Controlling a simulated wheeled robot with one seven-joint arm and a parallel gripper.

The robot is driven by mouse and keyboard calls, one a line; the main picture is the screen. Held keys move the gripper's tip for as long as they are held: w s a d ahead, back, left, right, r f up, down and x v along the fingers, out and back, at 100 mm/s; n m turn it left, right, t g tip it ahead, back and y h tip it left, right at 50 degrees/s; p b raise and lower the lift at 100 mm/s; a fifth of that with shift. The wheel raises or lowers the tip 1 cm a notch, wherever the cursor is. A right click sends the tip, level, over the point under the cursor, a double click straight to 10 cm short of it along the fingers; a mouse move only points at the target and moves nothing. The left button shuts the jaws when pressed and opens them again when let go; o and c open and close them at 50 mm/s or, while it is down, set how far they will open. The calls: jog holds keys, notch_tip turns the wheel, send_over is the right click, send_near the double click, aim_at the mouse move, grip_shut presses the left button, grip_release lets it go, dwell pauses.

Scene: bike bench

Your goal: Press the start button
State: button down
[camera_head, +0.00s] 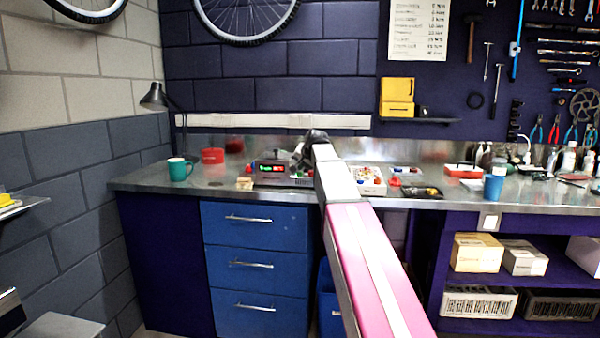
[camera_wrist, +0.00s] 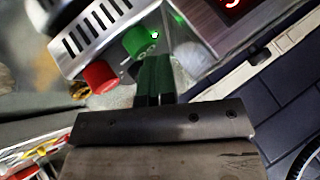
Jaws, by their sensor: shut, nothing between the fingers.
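The control box (camera_wrist: 85,38) shows in the wrist view with a round green button (camera_wrist: 140,42) and a round red button (camera_wrist: 101,76) on its edge. I cannot read a label on either button. My gripper (camera_wrist: 155,62) is shut and empty, its dark fingers pointing at the box close beside the green button. I cannot tell whether the tips touch it. In the head view the box with a lit display (camera_head: 270,169) stands on the bench, and my arm hides its right part and most of my gripper.
A display with red digits (camera_wrist: 234,6) shows at the top of the wrist view. A parts tray (camera_head: 368,181) lies right of my arm.

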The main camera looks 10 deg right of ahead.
jog(key=shift+r, duration=2.8)
jog(key=shift+s, duration=0.1)
